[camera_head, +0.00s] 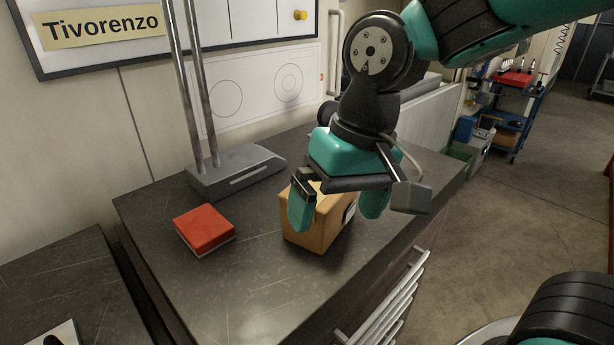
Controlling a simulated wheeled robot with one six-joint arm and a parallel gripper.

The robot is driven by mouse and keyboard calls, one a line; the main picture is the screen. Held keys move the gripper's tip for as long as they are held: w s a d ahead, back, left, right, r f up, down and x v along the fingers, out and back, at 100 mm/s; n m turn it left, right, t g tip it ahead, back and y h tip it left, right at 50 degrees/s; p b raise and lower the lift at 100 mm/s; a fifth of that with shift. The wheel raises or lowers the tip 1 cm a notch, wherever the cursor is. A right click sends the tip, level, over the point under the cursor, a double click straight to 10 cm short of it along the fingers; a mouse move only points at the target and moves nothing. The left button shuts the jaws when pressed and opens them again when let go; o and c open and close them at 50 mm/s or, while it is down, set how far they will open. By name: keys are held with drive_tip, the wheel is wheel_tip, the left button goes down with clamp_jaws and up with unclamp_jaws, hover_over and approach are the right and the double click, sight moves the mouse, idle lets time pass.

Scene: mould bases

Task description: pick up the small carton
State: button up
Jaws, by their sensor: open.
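The small carton (312,237) is a tan-brown box standing on the dark worktop (260,298), near its right front edge. My gripper (338,212) is open and points down over the carton. One teal fingertip is in front of the carton's left side and the other is by its right side. Part of the carton's top is hidden behind the gripper. I cannot tell whether the fingers touch it.
A red block (204,229) lies on the worktop to the left. A grey stand (235,172) with two upright metal poles is at the back. Metal handles (388,300) stick out from the cabinet front. Worktop in front of the red block is clear.

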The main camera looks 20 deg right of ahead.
sight(321, 199)
drive_tip(key=w+d+r+m+h+p, duration=0.3)
drive_tip(key=w+r+m+p, duration=0.4)
drive_tip(key=w+r+m, duration=0.35)
drive_tip(key=shift+m, duration=0.65)
wheel_tip(321, 199, down, 12)
drive_tip(key=shift+s+a+f+p, duration=0.1)
drive_tip(key=shift+p, duration=0.95)
drive_tip(key=shift+a+f+p, duration=0.1)
drive_tip(key=shift+f+p, duration=0.95)
drive_tip(key=shift+f, duration=1.75)
drive_tip(key=c, duration=0.9)
drive_tip(key=shift+r, duration=0.1)
drive_tip(key=shift+c, duration=0.2)
